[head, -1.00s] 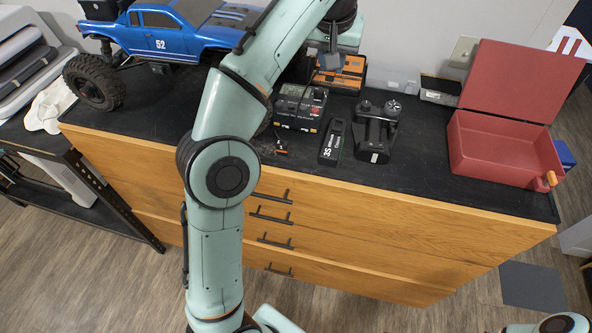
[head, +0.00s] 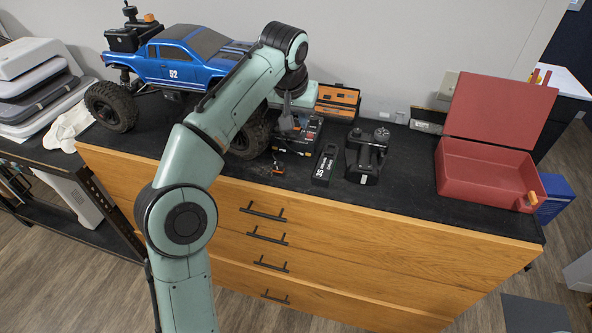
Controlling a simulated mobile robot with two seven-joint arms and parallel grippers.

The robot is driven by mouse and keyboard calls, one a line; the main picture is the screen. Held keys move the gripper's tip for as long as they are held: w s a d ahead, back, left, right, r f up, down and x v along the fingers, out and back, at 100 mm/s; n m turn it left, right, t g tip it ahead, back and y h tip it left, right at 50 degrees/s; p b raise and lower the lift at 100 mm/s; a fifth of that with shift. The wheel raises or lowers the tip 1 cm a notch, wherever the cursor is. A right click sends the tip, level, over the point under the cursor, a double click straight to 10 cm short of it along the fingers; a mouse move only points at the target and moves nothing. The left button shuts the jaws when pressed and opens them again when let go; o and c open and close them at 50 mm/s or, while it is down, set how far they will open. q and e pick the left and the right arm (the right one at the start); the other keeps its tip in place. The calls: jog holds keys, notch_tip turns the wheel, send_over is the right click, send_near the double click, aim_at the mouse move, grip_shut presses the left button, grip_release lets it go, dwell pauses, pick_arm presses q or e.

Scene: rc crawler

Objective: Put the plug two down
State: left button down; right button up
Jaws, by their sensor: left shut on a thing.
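My left gripper (head: 287,122) reaches over the table from the left, above the back left of the black charger (head: 305,135). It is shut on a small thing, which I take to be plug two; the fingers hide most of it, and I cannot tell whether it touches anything. A small orange and black connector (head: 278,167) lies on the black tabletop in front of the charger, near the truck's front wheel. My right gripper is not in view.
The blue truck (head: 185,62) stands left of the charger. A black battery (head: 325,166), a black transmitter (head: 366,158) and an open red box (head: 490,172) stand to the right. An orange case (head: 338,97) is behind. The tabletop (head: 412,172) between transmitter and box is clear.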

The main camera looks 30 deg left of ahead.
pick_arm(q)
notch_tip(320, 180, down, 12)
jog(key=shift+r+b, duration=0.2)
jog(key=shift+b, duration=0.4)
jog(key=shift+s+f, duration=0.25)
jog(key=f, duration=0.3)
jog(key=shift+w+f+b, duration=0.25)
jog(key=shift+f+b, duration=0.1)
jog(key=shift+b, duration=0.05)
jog(key=shift+f, duration=0.3)
jog(key=shift+s+r, duration=0.15)
jog(key=shift+f, duration=0.25)
jog(key=c, duration=1.2)
grip_release()
jog(key=shift+o, duration=1.1)
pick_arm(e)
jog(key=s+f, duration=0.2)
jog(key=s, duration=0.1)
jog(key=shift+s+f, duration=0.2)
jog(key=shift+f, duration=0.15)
pick_arm(q)
jog(key=shift+r, duration=0.1)
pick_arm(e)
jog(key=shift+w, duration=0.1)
